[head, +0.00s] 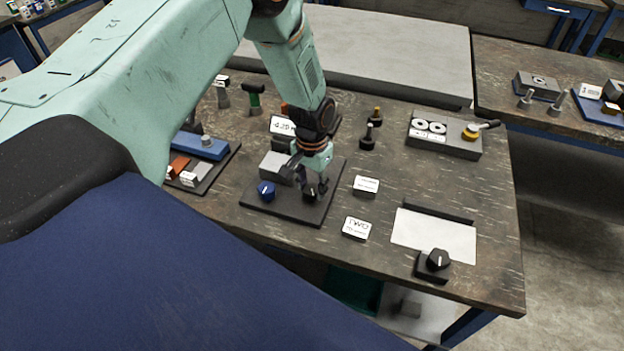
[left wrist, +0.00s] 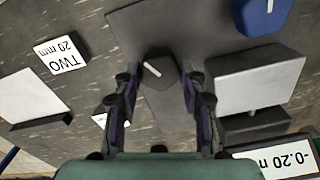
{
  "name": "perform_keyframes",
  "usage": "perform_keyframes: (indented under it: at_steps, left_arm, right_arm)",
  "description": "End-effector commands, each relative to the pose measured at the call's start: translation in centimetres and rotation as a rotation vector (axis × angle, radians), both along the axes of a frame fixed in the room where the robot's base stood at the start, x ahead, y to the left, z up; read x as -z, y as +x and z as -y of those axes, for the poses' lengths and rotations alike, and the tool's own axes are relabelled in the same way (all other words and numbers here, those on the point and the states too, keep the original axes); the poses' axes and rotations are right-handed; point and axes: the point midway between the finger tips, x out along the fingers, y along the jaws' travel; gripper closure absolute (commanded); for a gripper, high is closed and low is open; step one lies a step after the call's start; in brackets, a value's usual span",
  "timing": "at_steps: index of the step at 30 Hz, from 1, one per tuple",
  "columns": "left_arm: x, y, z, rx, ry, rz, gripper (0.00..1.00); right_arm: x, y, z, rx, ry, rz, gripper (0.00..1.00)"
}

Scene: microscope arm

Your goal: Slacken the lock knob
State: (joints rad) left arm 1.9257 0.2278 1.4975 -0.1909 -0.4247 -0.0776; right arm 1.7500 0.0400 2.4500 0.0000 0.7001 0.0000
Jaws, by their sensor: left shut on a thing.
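A dark base plate (head: 285,213) carries a blue knob (head: 266,190) at its left and a black knob (head: 310,194) at its right. My left gripper (head: 317,187) comes down from above and is shut on the black knob. In the left wrist view the black knob (left wrist: 159,69), with a white pointer line, is between the two fingers (left wrist: 160,88). The blue knob (left wrist: 262,14) stands clear of the fingers. No readable label names either knob as the lock knob. The gripper hides part of the black knob in the head view. My right gripper is not in view.
A grey block (left wrist: 255,82) stands close beside the fingers. A "TWO" label (head: 356,228) and another label (head: 366,186) lie to the right. Another black knob (head: 437,260) stands by a white sheet (head: 432,236). A grey fixture with rings (head: 455,140) is farther back.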

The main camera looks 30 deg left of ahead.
Motion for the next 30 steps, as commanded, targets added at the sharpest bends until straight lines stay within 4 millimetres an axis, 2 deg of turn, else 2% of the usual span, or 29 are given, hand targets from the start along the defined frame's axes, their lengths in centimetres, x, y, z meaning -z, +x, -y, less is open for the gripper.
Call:
perform_keyframes:
  at_steps: [18,30]
  left_arm:
    - [0.1,-0.5,0.1,-0.573,0.001,-0.012,0.90]
    - [0.2,-0.5,0.1,-0.814,0.003,-0.013,0.90]
  right_arm:
    - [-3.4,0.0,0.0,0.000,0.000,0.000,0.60]
    - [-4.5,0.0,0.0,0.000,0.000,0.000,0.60]
